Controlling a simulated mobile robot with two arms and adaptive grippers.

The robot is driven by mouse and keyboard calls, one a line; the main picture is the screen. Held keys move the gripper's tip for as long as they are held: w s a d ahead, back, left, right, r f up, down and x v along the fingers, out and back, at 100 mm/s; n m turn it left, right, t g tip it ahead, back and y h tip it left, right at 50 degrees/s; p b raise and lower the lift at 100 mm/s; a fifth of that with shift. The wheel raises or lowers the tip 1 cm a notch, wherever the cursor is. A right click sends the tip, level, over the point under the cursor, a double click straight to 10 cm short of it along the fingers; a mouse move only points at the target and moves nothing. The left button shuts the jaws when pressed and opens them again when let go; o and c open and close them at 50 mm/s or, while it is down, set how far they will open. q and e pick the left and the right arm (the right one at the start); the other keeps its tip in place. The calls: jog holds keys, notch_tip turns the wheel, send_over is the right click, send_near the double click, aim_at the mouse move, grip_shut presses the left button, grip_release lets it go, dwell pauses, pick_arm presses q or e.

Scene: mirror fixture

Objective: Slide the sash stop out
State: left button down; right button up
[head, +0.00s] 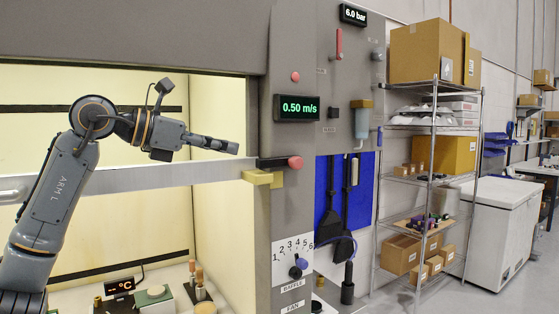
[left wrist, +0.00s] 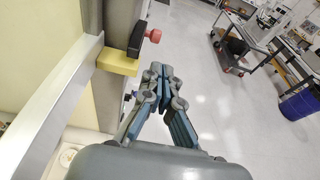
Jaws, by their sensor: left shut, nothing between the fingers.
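The sash stop appears as a dark bar with a red knob (head: 294,162) on the grey frame post at the right edge of the cabinet opening. A yellow block (head: 263,179) sits just below it, at the end of the silver sash rail (head: 140,179). In the left wrist view the red knob (left wrist: 153,36) and yellow block (left wrist: 118,61) show at the upper left. My left gripper (head: 236,149) is shut and empty, level with the stop and left of the knob in the head view, apart from it. My right gripper is not in view.
The grey panel holds a green display (head: 297,108), another red button (head: 295,77) and a dial (head: 296,270). Small items stand inside the cabinet. A wire shelf (head: 430,130) and white chest (head: 498,235) stand right.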

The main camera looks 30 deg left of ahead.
aim_at(292, 162)
pick_arm(q)
jog(key=shift+a+y, duration=0.25)
jog(key=shift+y, duration=0.05)
jog(key=p+x, duration=0.4)
jog(key=x, duration=0.8)
jog(key=shift+w+d+r, duration=0.1)
jog(key=shift+w+d, duration=0.15)
jog(key=shift+w+d+f, duration=0.25)
jog(key=shift+w+f, duration=0.05)
jog(key=shift+w, duration=0.3)
